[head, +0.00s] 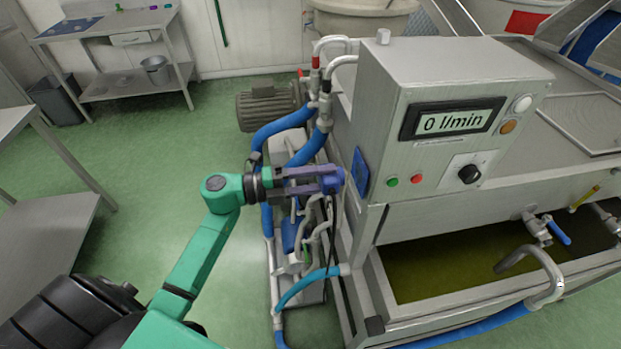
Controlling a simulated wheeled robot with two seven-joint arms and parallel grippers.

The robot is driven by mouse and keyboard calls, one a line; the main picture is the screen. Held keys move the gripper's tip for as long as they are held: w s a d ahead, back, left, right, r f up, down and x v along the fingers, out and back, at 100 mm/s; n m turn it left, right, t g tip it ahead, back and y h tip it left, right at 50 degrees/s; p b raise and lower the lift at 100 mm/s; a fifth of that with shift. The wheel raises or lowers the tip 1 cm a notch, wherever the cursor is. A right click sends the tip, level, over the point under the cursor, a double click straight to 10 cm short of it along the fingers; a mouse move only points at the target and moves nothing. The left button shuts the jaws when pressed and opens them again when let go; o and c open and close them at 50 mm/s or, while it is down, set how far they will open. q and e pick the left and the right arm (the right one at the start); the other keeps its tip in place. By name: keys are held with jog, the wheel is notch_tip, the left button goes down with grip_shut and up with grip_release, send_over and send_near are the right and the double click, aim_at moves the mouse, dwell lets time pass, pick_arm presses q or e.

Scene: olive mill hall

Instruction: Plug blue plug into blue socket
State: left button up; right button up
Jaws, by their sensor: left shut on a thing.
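My left gripper (304,181) is shut on the blue plug (331,181), which is dark blue and points right. A dark cable hangs below the plug. The blue socket (360,174) is on the left side face of the grey control cabinet (375,110). The plug is close to the socket in the picture, just left of it and slightly lower. A narrow gap shows between them. The inside of the socket is hard to make out from this angle. My right gripper is not in view.
The cabinet front has a display (452,119) reading 0 l/min, buttons and a black knob (469,173). Blue hoses (284,127) and a motor (268,105) stand behind and below the gripper. A tank of greenish liquid (440,262) is below right.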

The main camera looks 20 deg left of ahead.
aim_at(338, 177)
pick_arm(q)
jog(key=shift+x, duration=1.35)
jog(key=shift+a, duration=0.1)
dwell(0.4)
jog(key=shift+w+d, duration=0.3)
jog(key=shift+d, duration=0.1)
dwell(0.7)
jog(key=o, duration=1.3)
jog(key=shift+o, duration=0.2)
